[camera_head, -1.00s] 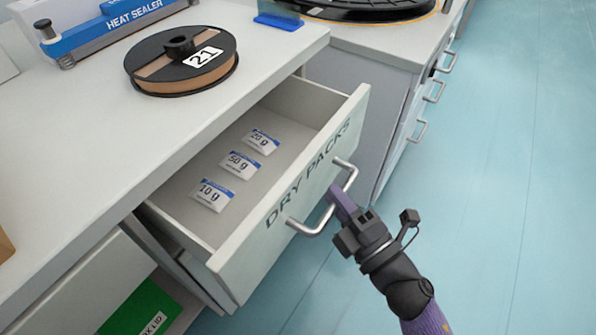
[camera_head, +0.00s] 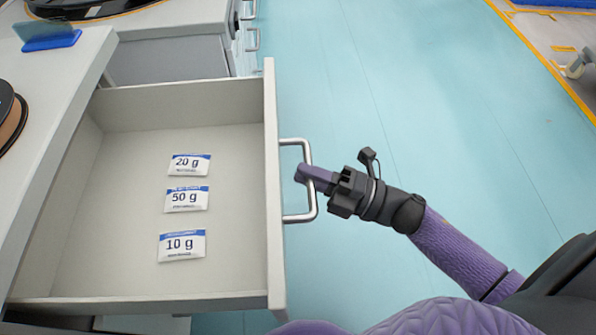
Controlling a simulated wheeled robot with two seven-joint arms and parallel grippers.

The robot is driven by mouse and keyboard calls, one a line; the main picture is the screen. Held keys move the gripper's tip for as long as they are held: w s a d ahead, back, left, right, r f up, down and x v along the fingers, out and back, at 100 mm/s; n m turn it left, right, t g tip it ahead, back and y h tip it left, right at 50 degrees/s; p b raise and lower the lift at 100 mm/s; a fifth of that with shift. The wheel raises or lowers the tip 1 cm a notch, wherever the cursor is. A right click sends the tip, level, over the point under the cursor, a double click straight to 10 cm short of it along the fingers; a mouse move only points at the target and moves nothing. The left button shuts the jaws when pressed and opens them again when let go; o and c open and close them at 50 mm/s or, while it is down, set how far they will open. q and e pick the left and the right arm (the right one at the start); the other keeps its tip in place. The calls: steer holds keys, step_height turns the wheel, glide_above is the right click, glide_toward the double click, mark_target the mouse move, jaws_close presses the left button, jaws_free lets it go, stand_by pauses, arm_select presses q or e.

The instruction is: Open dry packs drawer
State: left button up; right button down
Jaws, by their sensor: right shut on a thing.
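The dry packs drawer (camera_head: 190,100) is pulled well out of the counter, and its inside shows. Its front panel (camera_head: 272,190) is seen nearly edge-on, so the lettering is hidden. My right gripper (camera_head: 306,175) is shut on the drawer's metal handle (camera_head: 303,216), near the middle of the bar. Inside the drawer lie three white and blue packs in a column: a 20 g pack (camera_head: 189,165), a 50 g pack (camera_head: 186,199) and a 10 g pack (camera_head: 182,245). My left gripper is not in view.
The counter top (camera_head: 75,85) runs along the left, with part of a filament spool (camera_head: 8,115) and a blue holder (camera_head: 48,36) on it. Another cabinet (camera_head: 180,55) with handles stands beyond.

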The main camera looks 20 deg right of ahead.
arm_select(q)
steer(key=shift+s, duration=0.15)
arm_select(e)
steer(key=c, duration=0.6)
jaws_free()
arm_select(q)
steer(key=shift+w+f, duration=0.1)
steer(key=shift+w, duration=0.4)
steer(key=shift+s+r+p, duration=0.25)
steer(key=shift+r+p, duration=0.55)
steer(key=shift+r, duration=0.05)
arm_select(e)
steer(key=v, duration=1)
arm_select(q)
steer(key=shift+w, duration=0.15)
